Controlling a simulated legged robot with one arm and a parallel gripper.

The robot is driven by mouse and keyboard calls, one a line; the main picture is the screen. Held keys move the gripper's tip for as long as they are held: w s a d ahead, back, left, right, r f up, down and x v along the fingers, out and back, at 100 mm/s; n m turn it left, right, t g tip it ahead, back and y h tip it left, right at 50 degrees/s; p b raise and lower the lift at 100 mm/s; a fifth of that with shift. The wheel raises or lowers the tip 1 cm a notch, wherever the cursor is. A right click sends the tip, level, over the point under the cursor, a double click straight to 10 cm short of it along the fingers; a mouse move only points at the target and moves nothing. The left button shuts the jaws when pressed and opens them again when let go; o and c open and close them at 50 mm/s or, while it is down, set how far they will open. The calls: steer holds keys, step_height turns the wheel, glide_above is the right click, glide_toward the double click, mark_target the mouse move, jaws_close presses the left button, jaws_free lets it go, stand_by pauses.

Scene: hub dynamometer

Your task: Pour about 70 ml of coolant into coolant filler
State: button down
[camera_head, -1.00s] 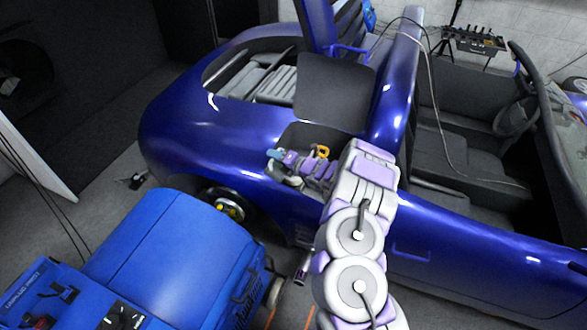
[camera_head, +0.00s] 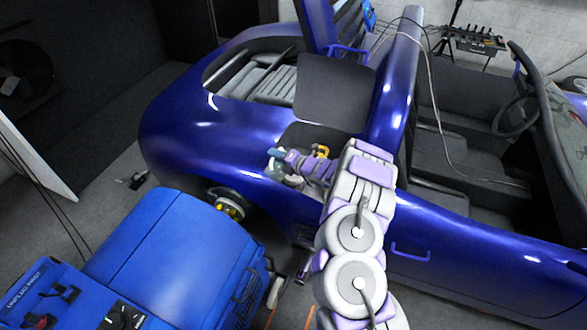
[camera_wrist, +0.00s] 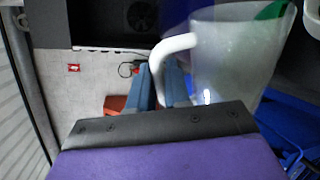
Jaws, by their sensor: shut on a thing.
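A translucent jug with a white handle (camera_wrist: 232,55) fills the upper right of the wrist view. My gripper (camera_wrist: 160,88) is shut on its handle, with blue fingertips on either side. A patch of green shows inside the jug near its rim at the top right; I cannot tell how much liquid it holds. In the head view my gripper (camera_head: 280,158) is over the blue car's rear side, and the pale jug (camera_head: 273,169) shows partly below and beside the fingertips. A small yellow-orange part (camera_head: 322,151) shows beside my wrist. I cannot make out the coolant filler.
The blue car (camera_head: 175,130) takes up the middle, with an open dark panel (camera_head: 335,90) behind my gripper. A blue dynamometer unit (camera_head: 170,250) stands at the lower left, beside the exposed hub (camera_head: 228,205).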

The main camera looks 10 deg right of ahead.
mark_target(270, 173)
stand_by(0.3)
steer(key=shift+s+a+n+b, duration=0.45)
steer(key=shift+a+n+b, duration=0.05)
steer(key=shift+a+b, duration=0.15)
steer(key=shift+s+a+f+n+t+h+b, duration=0.1)
steer(key=shift+s+a+n+t+h+b, duration=0.35)
steer(key=shift+n, duration=0.45)
steer(key=shift+s+a+f+n+b, duration=0.1)
steer(key=shift+s+a+n+b, duration=0.2)
steer(key=shift+n+b, duration=0.6)
steer(key=shift+s+a+f+t+b, duration=0.15)
steer(key=shift+s+a+t+b, duration=0.1)
steer(key=shift+b, duration=0.55)
steer(key=shift+n, duration=0.3)
